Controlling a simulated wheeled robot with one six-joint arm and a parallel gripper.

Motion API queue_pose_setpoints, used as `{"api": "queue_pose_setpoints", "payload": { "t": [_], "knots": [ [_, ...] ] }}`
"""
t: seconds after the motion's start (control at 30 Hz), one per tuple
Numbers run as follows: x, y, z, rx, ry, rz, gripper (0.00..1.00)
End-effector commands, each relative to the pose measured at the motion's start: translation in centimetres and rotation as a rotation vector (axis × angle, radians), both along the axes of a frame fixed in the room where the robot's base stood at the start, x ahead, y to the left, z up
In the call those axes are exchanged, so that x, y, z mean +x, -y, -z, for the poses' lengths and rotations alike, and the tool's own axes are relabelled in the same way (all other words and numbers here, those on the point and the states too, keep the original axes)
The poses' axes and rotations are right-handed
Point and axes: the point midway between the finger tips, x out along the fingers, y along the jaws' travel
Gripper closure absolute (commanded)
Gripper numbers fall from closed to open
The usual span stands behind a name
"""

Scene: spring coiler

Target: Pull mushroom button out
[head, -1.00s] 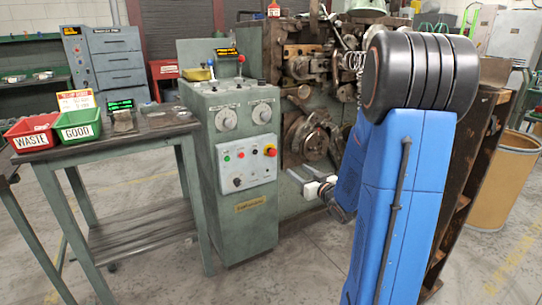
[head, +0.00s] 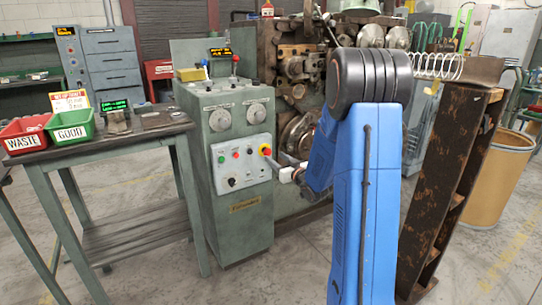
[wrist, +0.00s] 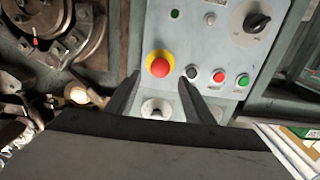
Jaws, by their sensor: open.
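The mushroom button (head: 265,150) is at the upper right of the white control panel (head: 242,172) on the green cabinet. In the wrist view the red mushroom button (wrist: 158,66) has a yellow surround and lies just beyond and between the fingertips. My gripper (head: 274,162) is in front of the panel's right side, close to the button. In the wrist view my gripper (wrist: 159,79) is open with one dark finger on each side and nothing between them. I cannot tell whether the fingertips touch the panel.
Small black, red and green buttons (wrist: 218,77) sit beside the mushroom button, with a black rotary knob (wrist: 257,21) farther off. The rusty coiling machine (head: 298,70) stands right of the cabinet. A workbench (head: 95,145) with red and green bins is at left.

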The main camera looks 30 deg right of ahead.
Motion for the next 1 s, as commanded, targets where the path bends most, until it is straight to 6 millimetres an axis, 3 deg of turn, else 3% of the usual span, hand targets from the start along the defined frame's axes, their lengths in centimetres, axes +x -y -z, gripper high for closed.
{"api": "queue_pose_setpoints", "payload": {
  "t": [0.1,0.3,0.73,0.93,1.0],
  "knots": [
    [2.0,-0.1,0.0,0.000,0.002,-0.001,0.52],
    [4.2,-0.2,0.0,0.000,0.001,0.000,0.52],
    [5.1,-0.1,0.0,0.000,0.001,0.001,0.52],
    [5.1,-0.1,0.0,0.000,0.001,0.001,0.98],
    [5.0,-0.1,0.0,0.000,0.001,0.001,1.00]
  ]
}}
